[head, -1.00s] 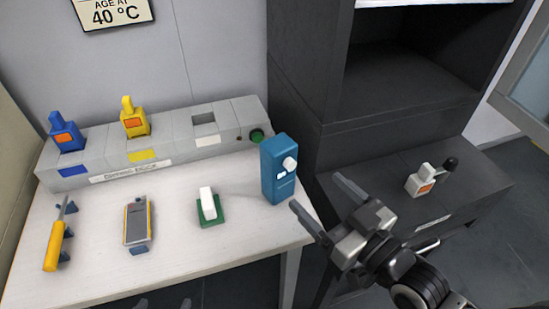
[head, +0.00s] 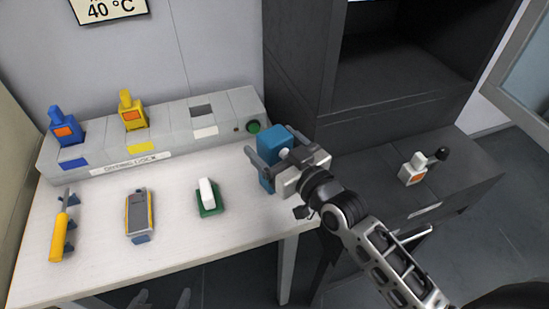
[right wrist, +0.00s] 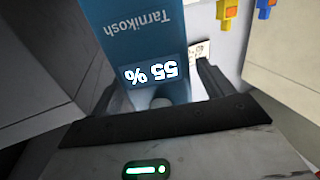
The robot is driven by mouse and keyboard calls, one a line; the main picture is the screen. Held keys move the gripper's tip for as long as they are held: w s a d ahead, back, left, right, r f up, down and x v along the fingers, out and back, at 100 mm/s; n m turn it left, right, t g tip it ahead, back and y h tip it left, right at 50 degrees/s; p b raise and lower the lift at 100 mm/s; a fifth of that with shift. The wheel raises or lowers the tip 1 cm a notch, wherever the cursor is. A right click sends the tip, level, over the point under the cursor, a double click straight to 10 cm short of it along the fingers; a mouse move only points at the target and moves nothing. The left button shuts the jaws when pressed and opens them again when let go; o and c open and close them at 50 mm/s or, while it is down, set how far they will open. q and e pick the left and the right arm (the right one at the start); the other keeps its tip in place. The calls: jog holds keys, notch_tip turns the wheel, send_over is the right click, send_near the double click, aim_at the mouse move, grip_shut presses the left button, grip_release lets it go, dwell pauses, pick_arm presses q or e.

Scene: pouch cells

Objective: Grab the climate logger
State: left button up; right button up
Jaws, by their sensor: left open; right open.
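In the right wrist view the blue box (right wrist: 130,40) bears the name "Tarnikosh" and a "55 %" display, both upside down. My right gripper (head: 274,152) is open, with one finger on either side of the box; the wrist view shows the fingers (right wrist: 157,92) flanking it. Whether they touch it I cannot tell. The gripper partly hides the box in the head view.
A green stand with a white piece (head: 207,198), a grey-yellow handheld device (head: 140,215) and a yellow-handled tool (head: 59,235) lie on the table (head: 180,255). Behind is a grey dock (head: 165,150) holding blue and yellow units. A dark cabinet (head: 390,120) stands at the right.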

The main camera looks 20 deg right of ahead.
jog(key=c, duration=1.1)
jog(key=shift+c, duration=0.2)
